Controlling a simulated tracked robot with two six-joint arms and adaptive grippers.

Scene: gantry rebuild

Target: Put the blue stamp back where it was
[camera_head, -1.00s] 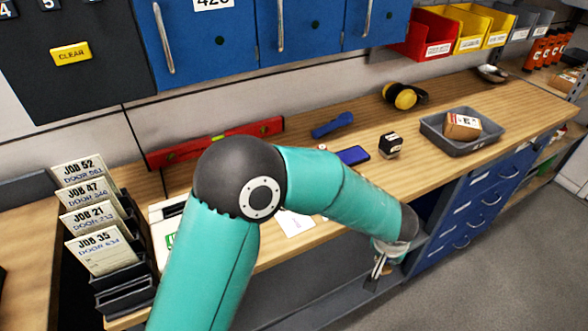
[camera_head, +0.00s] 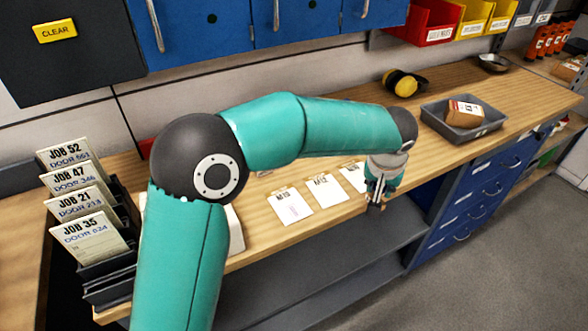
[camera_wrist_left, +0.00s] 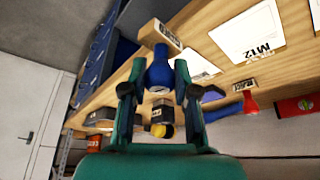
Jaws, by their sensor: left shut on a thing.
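My left gripper (camera_head: 378,190) hangs at the front edge of the wooden bench, beside the row of white cards. In the left wrist view, its fingers (camera_wrist_left: 153,80) are shut on the blue stamp (camera_wrist_left: 160,70). The stamp's lower part and any gap to the bench cannot be made out. A small block with a dark label (camera_wrist_left: 162,36) lies just beyond the stamp in that view. Another labelled block (camera_wrist_left: 243,85) has a red piece (camera_wrist_left: 251,104) beside it. My right gripper is not in view.
White cards (camera_head: 325,191) lie along the bench front; one reads M12 (camera_wrist_left: 252,32). A job-card rack (camera_head: 88,220) is at left. My arm hides the bench middle.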

